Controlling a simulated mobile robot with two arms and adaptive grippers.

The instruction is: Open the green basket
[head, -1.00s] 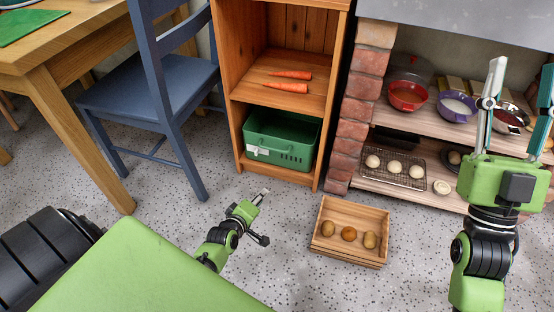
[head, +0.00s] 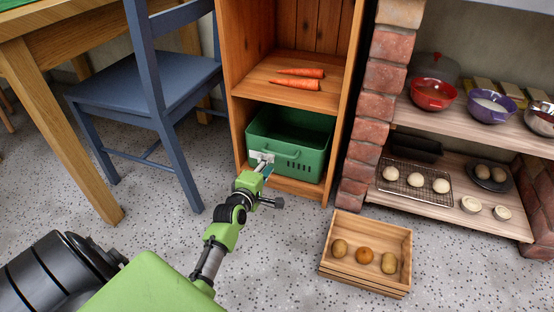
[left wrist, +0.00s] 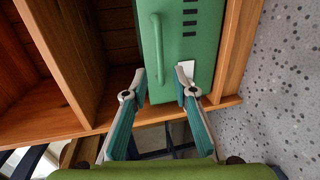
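The green basket (head: 302,163) sits in the lower compartment of the wooden cabinet (head: 240,120), with vent slots and a white label on its front. In the left wrist view the green basket (left wrist: 200,50) shows a bar handle (left wrist: 157,50). My left gripper (head: 263,160) is at the lower left of the basket's front, by the label. In the left wrist view the left gripper (left wrist: 160,80) has its fingers apart with nothing held between them. The fingertips are close to the basket's front, below the handle in that picture; contact cannot be told. My right gripper is out of view.
Two carrots (head: 297,78) lie on the shelf above. A wooden crate (head: 365,282) with round items stands on the floor to the right. A blue chair (head: 150,90) stands left, and a brick pillar (head: 373,105) is right of the cabinet.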

